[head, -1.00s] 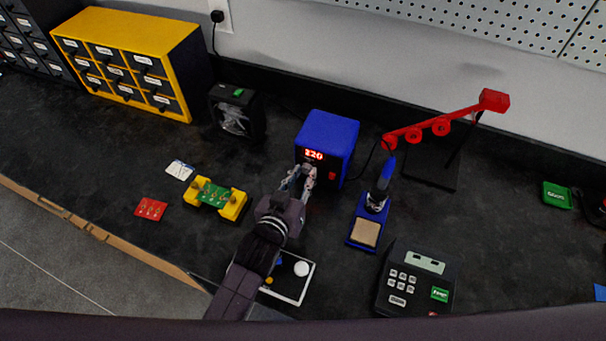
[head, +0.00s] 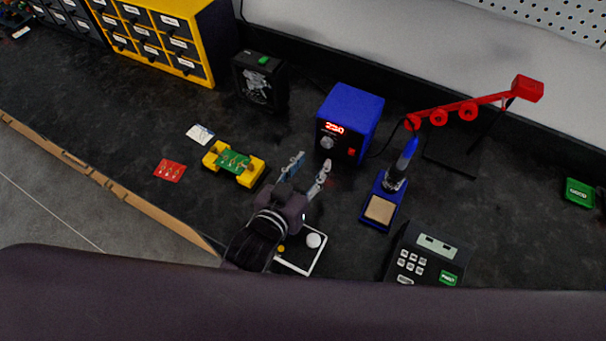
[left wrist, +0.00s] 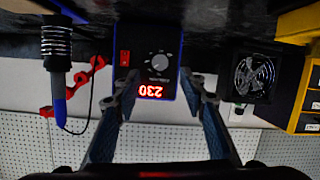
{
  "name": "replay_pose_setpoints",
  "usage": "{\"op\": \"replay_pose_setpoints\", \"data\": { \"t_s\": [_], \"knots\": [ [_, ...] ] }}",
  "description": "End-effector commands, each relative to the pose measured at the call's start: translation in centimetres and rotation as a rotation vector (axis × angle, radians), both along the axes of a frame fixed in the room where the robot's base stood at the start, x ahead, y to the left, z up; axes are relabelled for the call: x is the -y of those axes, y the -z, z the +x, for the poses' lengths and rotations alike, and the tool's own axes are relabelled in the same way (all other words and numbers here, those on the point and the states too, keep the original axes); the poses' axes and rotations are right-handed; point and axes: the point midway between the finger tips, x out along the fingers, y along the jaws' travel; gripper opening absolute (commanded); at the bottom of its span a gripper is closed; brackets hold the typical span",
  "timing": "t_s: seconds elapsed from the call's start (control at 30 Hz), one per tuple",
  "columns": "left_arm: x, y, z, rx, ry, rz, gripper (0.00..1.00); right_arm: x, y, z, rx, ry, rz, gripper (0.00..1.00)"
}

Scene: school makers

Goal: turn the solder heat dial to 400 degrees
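The blue solder station (head: 352,112) stands on the dark bench, with a lit red display (head: 333,128) on its black front. The display seems to read 230. Its grey round dial (head: 327,143) sits below the display. In the left wrist view the picture is upside down, and the dial (left wrist: 159,62) shows clear between the fingers, with the display (left wrist: 150,91) next to it. My left gripper (head: 312,161) is open and empty, in front of the station and apart from the dial. Its spread fingers also show in the left wrist view (left wrist: 160,80). My right gripper is in no view.
The soldering iron stand (head: 380,208) is right of my left gripper, and a yellow board holder (head: 250,174) is left. A white-rimmed tray (head: 316,258) lies by the gripper. A black fan (head: 260,82) and a keypad device (head: 428,257) stand nearby.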

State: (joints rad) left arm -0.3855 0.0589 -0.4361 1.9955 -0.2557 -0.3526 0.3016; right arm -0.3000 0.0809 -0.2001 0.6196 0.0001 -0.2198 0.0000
Motion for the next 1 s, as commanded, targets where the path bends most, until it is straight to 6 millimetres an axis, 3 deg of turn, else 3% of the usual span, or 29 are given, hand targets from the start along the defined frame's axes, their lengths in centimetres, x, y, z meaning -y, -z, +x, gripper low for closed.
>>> {"op": "replay_pose_setpoints", "data": {
  "t_s": [0.1,0.3,1.0],
  "knots": [
    [-0.8,-0.6,-2.0,-0.003,0.0,0.0,0.39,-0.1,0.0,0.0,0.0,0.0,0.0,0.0],
    [-1.5,-1.2,-3.9,-0.002,0.0,0.001,0.39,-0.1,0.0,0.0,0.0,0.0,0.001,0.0],
    [-1.7,-1.4,-4.4,0.0,0.0,0.0,0.39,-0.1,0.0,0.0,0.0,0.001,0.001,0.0]
  ]
}}
